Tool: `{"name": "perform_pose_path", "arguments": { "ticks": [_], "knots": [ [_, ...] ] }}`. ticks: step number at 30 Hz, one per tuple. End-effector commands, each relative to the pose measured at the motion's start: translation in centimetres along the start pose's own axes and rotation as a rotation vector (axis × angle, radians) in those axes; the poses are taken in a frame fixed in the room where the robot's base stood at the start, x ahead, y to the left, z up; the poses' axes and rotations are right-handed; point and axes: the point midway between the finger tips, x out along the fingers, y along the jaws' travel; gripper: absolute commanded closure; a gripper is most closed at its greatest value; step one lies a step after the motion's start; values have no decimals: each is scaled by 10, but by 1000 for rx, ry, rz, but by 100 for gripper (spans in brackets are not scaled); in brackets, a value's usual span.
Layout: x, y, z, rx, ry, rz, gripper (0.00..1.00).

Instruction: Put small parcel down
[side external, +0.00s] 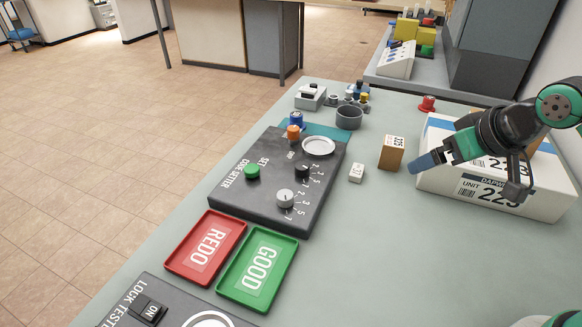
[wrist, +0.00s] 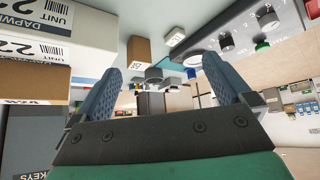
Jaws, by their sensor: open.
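A small brown parcel (side external: 391,152) with a "225" label stands upright on the grey table, left of a large white box (side external: 492,190) marked "UNIT 225". In the wrist view the small parcel (wrist: 138,50) shows ahead, between my fingers and apart from them. My gripper (side external: 425,162) is just right of the parcel, in front of the white box. In the wrist view, my gripper (wrist: 158,72) has its two blue-grey fingers spread with nothing between them. The wrist picture appears upside down.
Another brown box (wrist: 34,80) rests against the white box. A small white block (side external: 356,172), a dark key-setter panel (side external: 240,205), a red REDO tray (side external: 238,228) and a green GOOD tray (side external: 285,262) lie to the left.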

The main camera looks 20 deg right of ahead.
Motion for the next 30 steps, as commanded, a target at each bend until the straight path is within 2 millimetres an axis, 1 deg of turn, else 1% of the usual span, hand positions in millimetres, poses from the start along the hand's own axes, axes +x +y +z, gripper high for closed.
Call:
{"name": "perform_pose_path", "arguments": {
  "ticks": [5,9,11,15,18,21,25,30],
  "knots": [
    [24,13,-27,91,16,132,2],
    [52,23,-48,182,64,254,2],
    [65,27,-55,220,94,304,2],
    [96,33,-67,309,186,407,2],
    [118,36,-70,369,266,468,2],
    [134,38,-70,417,339,510,2],
    [149,39,-67,461,416,542,2],
    [157,40,-64,490,468,558,2]
  ]
}}
